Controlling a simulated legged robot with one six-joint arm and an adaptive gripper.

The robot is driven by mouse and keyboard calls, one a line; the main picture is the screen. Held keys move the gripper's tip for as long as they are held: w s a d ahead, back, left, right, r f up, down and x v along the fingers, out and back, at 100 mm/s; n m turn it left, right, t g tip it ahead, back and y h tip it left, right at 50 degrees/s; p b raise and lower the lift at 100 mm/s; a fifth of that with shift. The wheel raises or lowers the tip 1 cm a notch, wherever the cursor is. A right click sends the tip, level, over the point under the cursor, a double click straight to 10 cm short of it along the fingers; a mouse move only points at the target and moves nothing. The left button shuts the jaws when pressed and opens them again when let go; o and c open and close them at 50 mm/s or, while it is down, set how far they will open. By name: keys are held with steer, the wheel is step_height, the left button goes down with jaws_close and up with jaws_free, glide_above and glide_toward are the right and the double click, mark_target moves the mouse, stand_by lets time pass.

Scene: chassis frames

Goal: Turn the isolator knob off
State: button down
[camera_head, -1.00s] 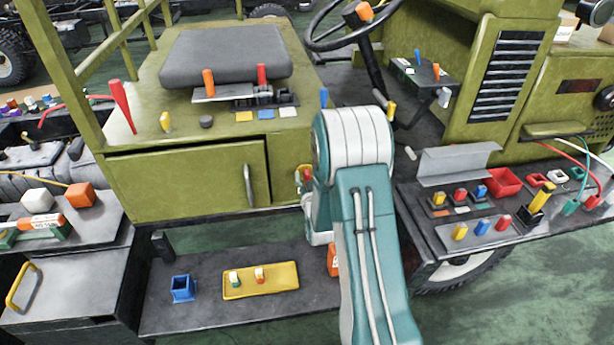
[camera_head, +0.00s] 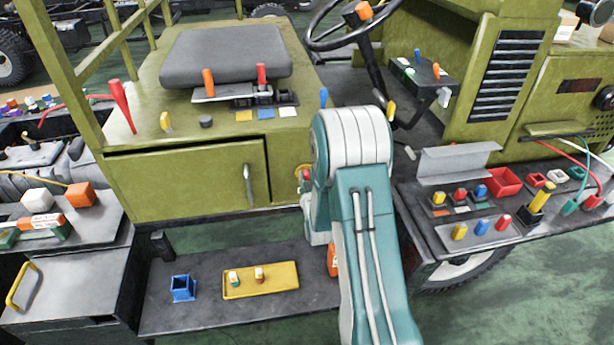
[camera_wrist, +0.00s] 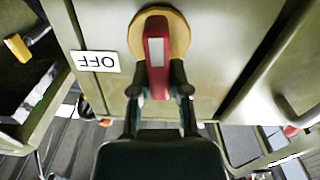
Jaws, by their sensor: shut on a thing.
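The isolator knob (camera_wrist: 156,50) is a red handle with a pale stripe on a round yellow disc (camera_wrist: 178,32), set in the olive panel. In the wrist view the handle lies nearly upright in the picture. A white OFF label (camera_wrist: 96,61) reads upside down to the left of the disc; the handle does not point at it. My gripper (camera_wrist: 160,91) is shut on the lower part of the handle, one finger on each side. In the head view only a bit of the knob (camera_head: 303,174) shows beside my arm, which hides the gripper.
A cabinet door with a metal handle (camera_head: 248,186) is left of the knob. Below it, a dark step (camera_head: 210,318) holds a blue box (camera_head: 183,288) and a yellow tray (camera_head: 285,277). A steering wheel (camera_head: 320,45) stands above, and a parts shelf (camera_head: 437,240) is to the right.

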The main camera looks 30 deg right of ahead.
steer(key=n, duration=0.4)
steer(key=shift+w+a+f, duration=0.1)
steer(key=shift+w+a, duration=0.05)
steer(key=shift+a, duration=0.25)
steer(key=n, duration=0.4)
steer(key=shift+a+f, duration=0.15)
steer(key=shift+a, duration=0.05)
steer(key=shift+w+a+f+n, duration=0.1)
steer(key=shift+f+n, duration=0.15)
steer(key=shift+n, duration=1.2)
steer(key=shift+s+a+f+n, duration=0.1)
steer(key=shift+f+n, duration=0.1)
steer(key=shift+n, duration=1.2)
steer(key=shift+w+a+f+n, duration=0.1)
steer(key=shift+f+n, duration=0.15)
steer(key=shift+n, duration=1.2)
steer(key=shift+f, duration=0.1)
steer(key=c, duration=0.6)
jaws_free()
steer(key=shift+a, duration=0.1)
steer(key=v, duration=1.2)
